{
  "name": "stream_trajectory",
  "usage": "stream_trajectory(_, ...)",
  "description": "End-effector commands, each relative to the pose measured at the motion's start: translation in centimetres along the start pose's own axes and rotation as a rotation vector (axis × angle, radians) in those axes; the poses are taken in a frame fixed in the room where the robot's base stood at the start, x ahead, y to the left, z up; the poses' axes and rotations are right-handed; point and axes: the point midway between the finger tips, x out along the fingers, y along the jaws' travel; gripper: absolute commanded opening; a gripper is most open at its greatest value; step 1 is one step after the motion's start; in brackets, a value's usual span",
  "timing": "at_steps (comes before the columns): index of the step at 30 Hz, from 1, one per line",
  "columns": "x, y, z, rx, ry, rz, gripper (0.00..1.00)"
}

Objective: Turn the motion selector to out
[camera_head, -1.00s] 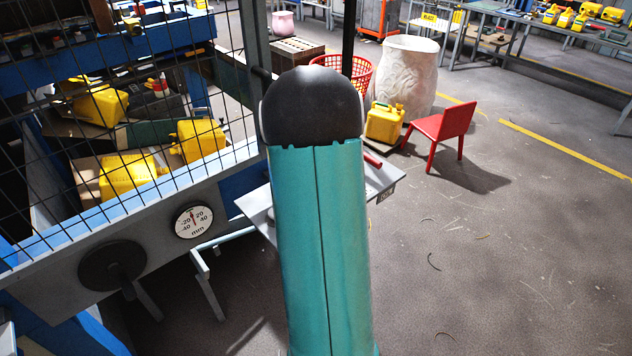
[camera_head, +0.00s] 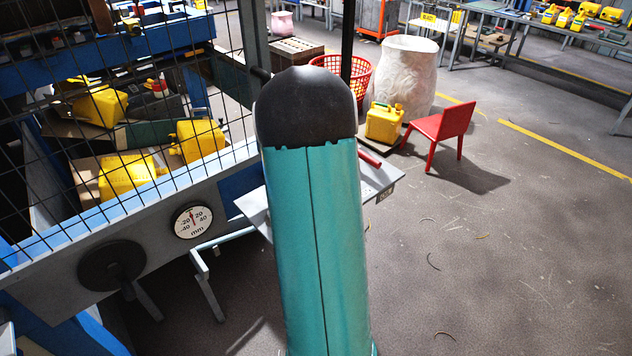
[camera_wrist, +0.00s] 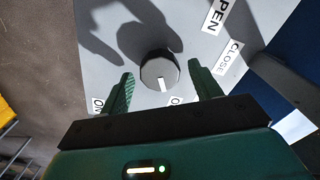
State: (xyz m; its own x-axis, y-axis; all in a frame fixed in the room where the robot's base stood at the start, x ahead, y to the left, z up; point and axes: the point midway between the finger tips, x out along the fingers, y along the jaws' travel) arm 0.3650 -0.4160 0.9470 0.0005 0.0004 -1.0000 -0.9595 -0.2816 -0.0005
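In the wrist view a dark round knob (camera_wrist: 158,72) with a white pointer mark sits on a light grey panel (camera_wrist: 105,20). The mark points down in the picture, toward my gripper's body. My gripper (camera_wrist: 160,69) is open, with one green finger on each side of the knob; gaps show between the fingers and the knob. Two white labels below the knob, one at left (camera_wrist: 97,104) and one near the mark (camera_wrist: 176,101), begin with "O" but are partly hidden by my gripper. Labels ending in "PEN" (camera_wrist: 214,17) and reading "CLOSE" (camera_wrist: 227,57) are at right. The gripper is hidden in the head view.
In the head view a mesh guard (camera_head: 60,120) with yellow jerry cans (camera_head: 197,140) behind it stands at left. A black handwheel (camera_head: 112,267) and a round mm gauge (camera_head: 193,221) are below it. A red chair (camera_head: 440,130) stands on open floor at right.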

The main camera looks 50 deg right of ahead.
Motion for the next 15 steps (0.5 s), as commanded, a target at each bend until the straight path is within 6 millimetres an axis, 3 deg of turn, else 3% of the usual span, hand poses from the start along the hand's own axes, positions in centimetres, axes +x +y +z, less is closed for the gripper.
stream_trajectory(8,-0.2,0.0,0.0,-0.001,0.001,0.000,0.63)
stream_trajectory(15,-3.8,-0.1,-0.1,-0.001,0.005,-0.003,0.63)
